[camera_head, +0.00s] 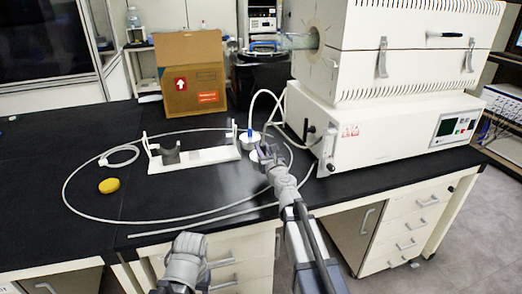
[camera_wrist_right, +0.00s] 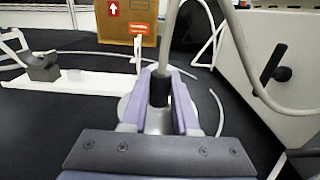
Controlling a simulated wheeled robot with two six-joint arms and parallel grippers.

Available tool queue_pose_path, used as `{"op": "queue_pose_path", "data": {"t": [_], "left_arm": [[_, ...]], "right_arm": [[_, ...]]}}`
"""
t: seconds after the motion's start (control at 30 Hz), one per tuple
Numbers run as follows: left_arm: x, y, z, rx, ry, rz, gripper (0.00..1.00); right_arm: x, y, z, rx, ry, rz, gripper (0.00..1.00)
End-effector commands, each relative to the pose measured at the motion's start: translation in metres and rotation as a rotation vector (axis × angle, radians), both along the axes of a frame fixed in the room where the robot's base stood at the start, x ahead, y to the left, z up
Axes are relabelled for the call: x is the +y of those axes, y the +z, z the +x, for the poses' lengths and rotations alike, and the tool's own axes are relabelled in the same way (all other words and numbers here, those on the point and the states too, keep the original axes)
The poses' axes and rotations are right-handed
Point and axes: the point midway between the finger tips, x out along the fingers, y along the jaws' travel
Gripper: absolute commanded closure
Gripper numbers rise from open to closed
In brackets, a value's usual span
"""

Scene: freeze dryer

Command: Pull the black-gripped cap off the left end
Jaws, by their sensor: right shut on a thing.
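The cap is a pale round disc with a black grip (camera_wrist_right: 159,91) on top and a hose rising from it. My right gripper (camera_wrist_right: 160,100) is shut on the black grip, one purple finger on each side. In the head view the pale cap (camera_head: 246,142) is at the right gripper (camera_head: 254,142), low over the bench right of the white stand, and the arm hides part of it. The glass tube's left end (camera_head: 300,40) sticks out of the furnace, with no cap visible on it. My left gripper (camera_head: 187,250) is at the front bench edge, its jaws unclear.
The white furnace (camera_head: 400,125) stands close on the right. A white stand (camera_head: 200,158) with a dark cradle, a yellow round piece (camera_head: 109,186) and a long looped hose (camera_head: 80,213) lie on the black bench. A cardboard box (camera_head: 190,75) stands behind.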

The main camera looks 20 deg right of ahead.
Motion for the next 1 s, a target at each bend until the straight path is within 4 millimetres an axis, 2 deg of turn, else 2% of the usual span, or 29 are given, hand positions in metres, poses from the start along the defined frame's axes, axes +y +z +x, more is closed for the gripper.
{"op": "queue_pose_path", "data": {"t": [0.27, 0.7, 1.0], "left_arm": [[0.000, -0.010, 0.000, 0.000, 0.000, 0.000, 0.47], [0.000, -0.047, 0.000, 0.000, 0.000, 0.000, 0.47], [0.000, -0.054, 0.000, 0.000, 0.000, 0.000, 0.47]], "right_arm": [[0.000, -0.010, 0.000, 0.000, 0.000, -0.002, 1.00], [0.000, -0.047, 0.000, 0.000, 0.000, -0.002, 1.00], [0.000, -0.054, 0.000, 0.000, 0.000, -0.002, 1.00]]}}
